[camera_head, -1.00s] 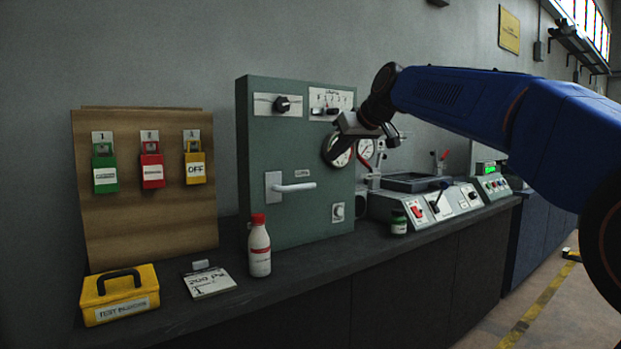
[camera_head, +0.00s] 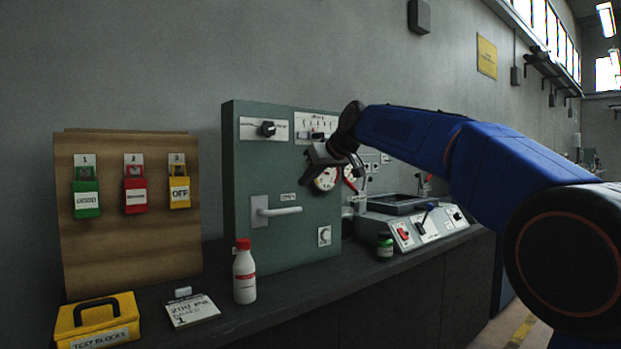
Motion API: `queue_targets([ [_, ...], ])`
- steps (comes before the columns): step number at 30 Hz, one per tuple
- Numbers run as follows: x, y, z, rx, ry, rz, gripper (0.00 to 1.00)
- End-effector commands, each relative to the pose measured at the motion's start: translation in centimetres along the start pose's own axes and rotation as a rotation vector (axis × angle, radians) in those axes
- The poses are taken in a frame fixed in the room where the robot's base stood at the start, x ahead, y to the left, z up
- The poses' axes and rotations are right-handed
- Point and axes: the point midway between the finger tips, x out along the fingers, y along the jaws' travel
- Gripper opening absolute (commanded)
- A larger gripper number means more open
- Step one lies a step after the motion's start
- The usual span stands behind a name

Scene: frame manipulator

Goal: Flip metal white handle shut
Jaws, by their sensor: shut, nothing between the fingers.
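The white metal handle (camera_head: 281,211) sits low on the front of the green cabinet (camera_head: 262,172).
A white bottle with a red cap (camera_head: 244,275) stands in front of the cabinet at lower left. A small green jar (camera_head: 385,246) and a control console (camera_head: 425,224) are to the right. A padlock board (camera_head: 120,240) and yellow box (camera_head: 97,322) are at left.

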Motion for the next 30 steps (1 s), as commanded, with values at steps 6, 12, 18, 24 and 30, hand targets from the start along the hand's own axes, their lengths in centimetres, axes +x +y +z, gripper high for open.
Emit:
queue_targets([
  [6, 4.0, -0.1, 0.1, 0.0, -0.002, -0.001, 0.0],
  [12, 6.7, 0.0, 0.9, 0.0, -0.001, 0.0, 0.0],
  [18, 8.2, 0.0, 2.4, 0.0, -0.001, 0.0, 0.0],
  [24, 8.6, 0.0, 2.8, -0.001, 0.001, 0.0, 0.0],
  [30, 8.6, 0.0, 2.8, -0.001, 0.001, 0.0, 0.0],
])
